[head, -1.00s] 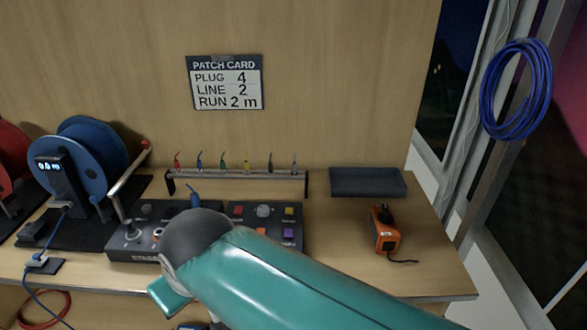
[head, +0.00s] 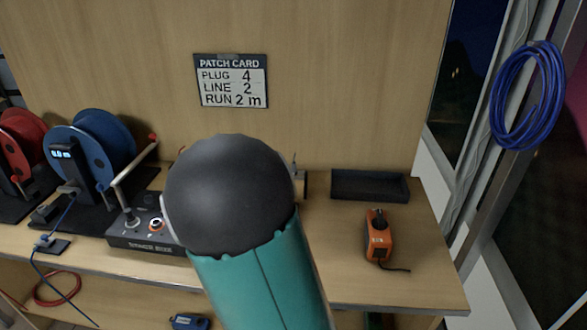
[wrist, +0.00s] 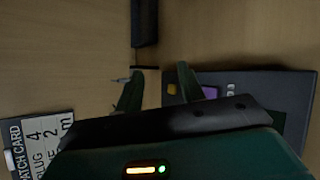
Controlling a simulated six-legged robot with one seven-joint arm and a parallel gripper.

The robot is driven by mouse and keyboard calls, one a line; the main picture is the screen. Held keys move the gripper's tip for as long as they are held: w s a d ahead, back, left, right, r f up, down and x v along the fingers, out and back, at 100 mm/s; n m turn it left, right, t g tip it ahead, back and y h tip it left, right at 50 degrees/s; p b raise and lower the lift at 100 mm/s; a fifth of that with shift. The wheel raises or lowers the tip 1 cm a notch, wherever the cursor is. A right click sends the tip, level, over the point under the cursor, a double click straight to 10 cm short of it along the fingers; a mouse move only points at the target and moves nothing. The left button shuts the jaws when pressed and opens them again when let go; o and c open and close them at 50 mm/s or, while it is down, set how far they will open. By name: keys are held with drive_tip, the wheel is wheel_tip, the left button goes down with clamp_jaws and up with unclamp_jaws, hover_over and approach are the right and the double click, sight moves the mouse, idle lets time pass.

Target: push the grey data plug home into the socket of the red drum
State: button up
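The red drum (head: 22,146) stands at the far left of the bench in the head view, cut off by the frame edge. I cannot make out its socket. A small grey plug (head: 294,158) stands at the right end of the plug rack (head: 300,184), just past my dark arm joint. In the wrist view the small grey tip (wrist: 121,80) shows beside the left finger. My gripper (wrist: 158,70) is open, its two fingers apart with the rack's end between and beyond them. I see nothing held. In the head view my arm hides the gripper and the other plugs.
A blue drum (head: 88,150) stands beside the red one, with a lever box (head: 145,247) to its right. A black tray (head: 368,186) and an orange tool (head: 378,238) lie on the right. A patch card (head: 231,82) hangs on the wall.

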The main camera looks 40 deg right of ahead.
drive_tip(key=w+d+f+n+t+h, duration=0.1)
drive_tip(key=w+d+f+n+t, duration=0.1)
drive_tip(key=w+d+n, duration=0.1)
drive_tip(key=w+d+f+n+t+h, duration=0.2)
drive_tip(key=w+d+n, duration=0.1)
drive_tip(key=w+n, duration=0.2)
drive_tip(key=w+d+f+n+t+h, duration=0.1)
drive_tip(key=w+d+f+n+t, duration=0.1)
drive_tip(key=n, duration=0.5)
drive_tip(key=shift+w+d+f+t+h, duration=0.2)
drive_tip(key=shift+w+d, duration=0.1)
drive_tip(key=shift+w, duration=0.35)
drive_tip(key=shift+w+d+f+t+h, duration=0.1)
drive_tip(key=shift+w+d+t+h, duration=0.15)
drive_tip(key=shift+w, duration=0.4)
drive_tip(key=shift+w+x, duration=0.15)
drive_tip(key=shift+x, duration=3.3)
drive_tip(key=shift+w+x, duration=0.15)
drive_tip(key=shift+x, duration=3.3)
drive_tip(key=shift+a+f, duration=0.1)
drive_tip(key=shift+f, duration=0.05)
clamp_jaws()
